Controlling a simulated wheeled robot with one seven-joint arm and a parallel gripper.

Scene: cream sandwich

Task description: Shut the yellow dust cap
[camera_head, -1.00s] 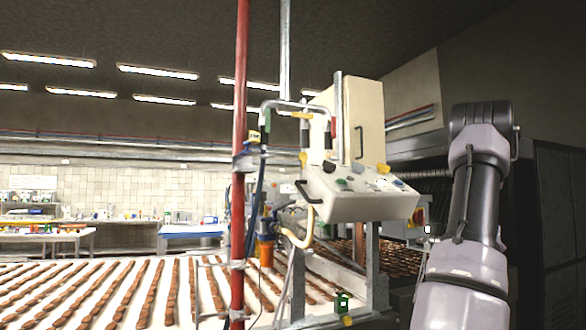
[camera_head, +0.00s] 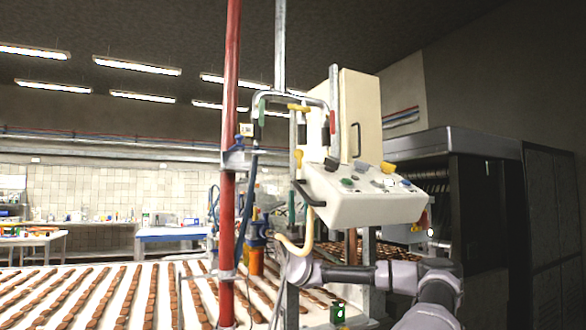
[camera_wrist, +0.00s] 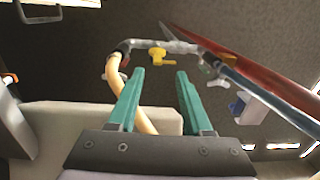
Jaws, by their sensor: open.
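A small yellow flap (camera_head: 389,168), which looks like the dust cap, stands raised on the sloped top of the white control box (camera_head: 362,208); I cannot tell its exact shape or hinge. Other yellow parts are a lever on the overhead pipe (camera_head: 298,107), also in the wrist view (camera_wrist: 157,56), and a piece lower on the frame (camera_head: 299,158). My gripper (camera_wrist: 160,72) is open and empty, with its teal fingers pointing up toward the pipe, apart from it. In the head view my wrist is low, left of and below the box.
A red pole (camera_head: 230,200) and a cream hose (camera_head: 297,243) are close to my gripper. Behind the box stands a tall cream cabinet (camera_head: 361,110). A conveyor with rows of brown bars (camera_head: 115,300) runs at left. A small green object (camera_head: 338,312) is below.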

